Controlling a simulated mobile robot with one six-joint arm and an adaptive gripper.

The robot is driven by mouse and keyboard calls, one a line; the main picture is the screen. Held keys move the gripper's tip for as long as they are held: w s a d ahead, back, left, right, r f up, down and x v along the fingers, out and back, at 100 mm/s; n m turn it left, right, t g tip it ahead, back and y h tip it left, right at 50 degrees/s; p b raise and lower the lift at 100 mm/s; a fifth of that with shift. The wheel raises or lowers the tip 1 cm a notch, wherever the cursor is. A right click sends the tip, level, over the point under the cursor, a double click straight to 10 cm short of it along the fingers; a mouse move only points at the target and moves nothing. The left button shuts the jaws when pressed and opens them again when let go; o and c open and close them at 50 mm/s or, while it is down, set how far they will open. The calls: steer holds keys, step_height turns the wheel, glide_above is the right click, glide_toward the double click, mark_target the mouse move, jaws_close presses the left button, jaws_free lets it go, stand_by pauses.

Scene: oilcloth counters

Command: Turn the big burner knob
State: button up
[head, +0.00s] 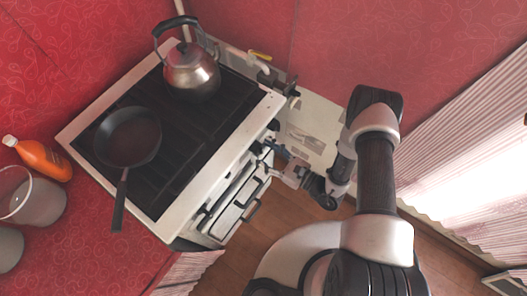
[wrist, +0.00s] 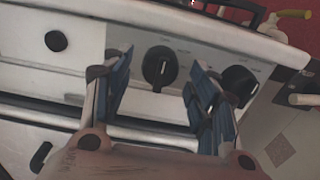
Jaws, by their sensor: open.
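The stove (head: 262,112) stands at an angle in the head view, with its front panel facing my arm. In the wrist view, a large black burner knob (wrist: 160,66) sits on the white panel, with a raised grip bar. A second large black knob (wrist: 239,84) is to its right, partly behind my right finger. My gripper (wrist: 159,78) is open, with blue-lined fingers on either side of the first knob and gaps visible. Whether the fingertips reach the knob's depth is unclear. My gripper (head: 276,160) also shows at the stove front in the head view.
A smaller round black knob (wrist: 56,41) is at the panel's left. An oven handle (wrist: 150,131) runs below. A kettle (head: 191,70) and a frying pan (head: 128,138) stand on the cooktop. An orange bottle (head: 40,158) lies at left. Wooden floor (head: 290,212) is open before the stove.

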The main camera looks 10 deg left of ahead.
steer(key=shift+w+a, duration=0.15)
steer(key=shift+a, duration=0.15)
steer(key=shift+c, duration=0.3)
steer(key=c, duration=1)
steer(key=shift+c, duration=0.2)
steer(key=shift+m, duration=0.3)
steer(key=shift+m+b, duration=1.85)
steer(key=shift+m, duration=11.35)
